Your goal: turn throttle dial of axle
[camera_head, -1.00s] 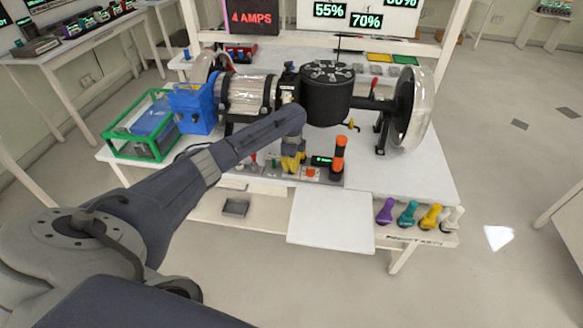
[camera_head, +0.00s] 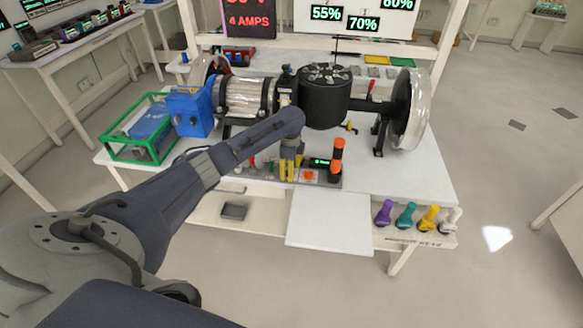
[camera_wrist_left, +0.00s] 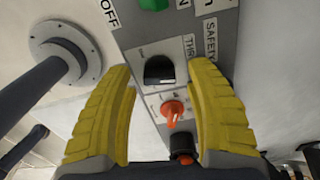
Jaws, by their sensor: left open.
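The control panel (camera_head: 265,172) lies along the front of the table, under the axle assembly (camera_head: 325,98). An orange pointer dial (camera_head: 309,175) sits on it and also shows in the left wrist view (camera_wrist_left: 173,109), beside a dark half-round part (camera_wrist_left: 159,70). A label starting "THR" is close by; its end is hidden by a finger. My left gripper (camera_head: 290,170) is over the panel, just left of the dial in the head view. In the wrist view its yellow fingers (camera_wrist_left: 163,68) are apart, with the dial between them in the picture. Contact does not show.
An upright orange-and-black handle (camera_head: 337,158) stands close right of the dial. Green and red controls sit left of my gripper. A blue box (camera_head: 190,110) and green frame (camera_head: 110,148) are at the left. Colored knobbed pieces (camera_head: 405,214) stand front right. A white board (camera_head: 328,225) is in front.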

